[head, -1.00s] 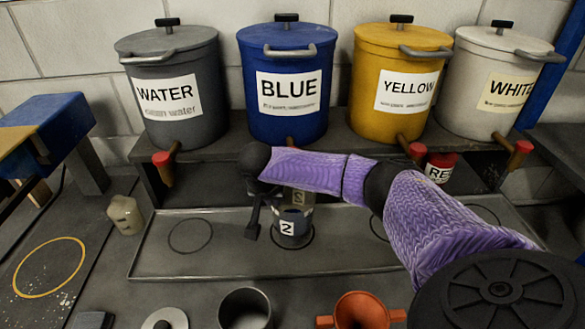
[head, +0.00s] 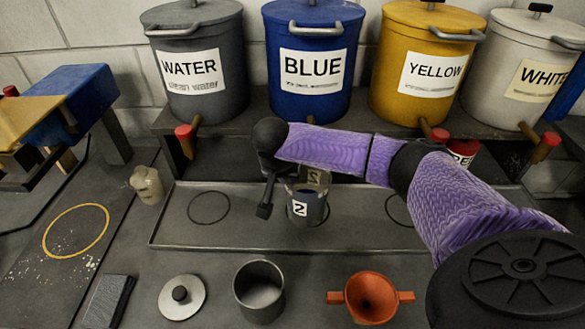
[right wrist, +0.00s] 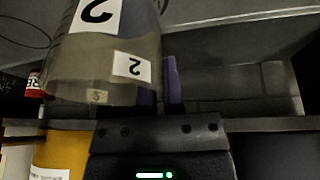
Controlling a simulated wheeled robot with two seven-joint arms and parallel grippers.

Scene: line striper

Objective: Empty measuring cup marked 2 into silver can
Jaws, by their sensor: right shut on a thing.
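The measuring cup marked 2 (head: 310,208) is a grey, see-through cup with a white "2" label, upright at a dark ring on the shallow metal tray. It looks dark inside, but I cannot tell its contents. My right gripper (head: 292,198) is shut on it from behind. In the right wrist view the cup (right wrist: 100,75) fills the upper left, with a purple finger (right wrist: 173,85) beside it. The silver can (head: 258,300) stands open in front of the tray, below and left of the cup. My left gripper is out of view.
The tray (head: 215,240) has a low rim. In front of it lie a round lid (head: 181,297), a dark block (head: 108,301) and an orange funnel (head: 371,298). WATER (head: 197,75), BLUE (head: 310,72), YELLOW (head: 425,70) and WHITE (head: 520,80) drums with taps stand behind.

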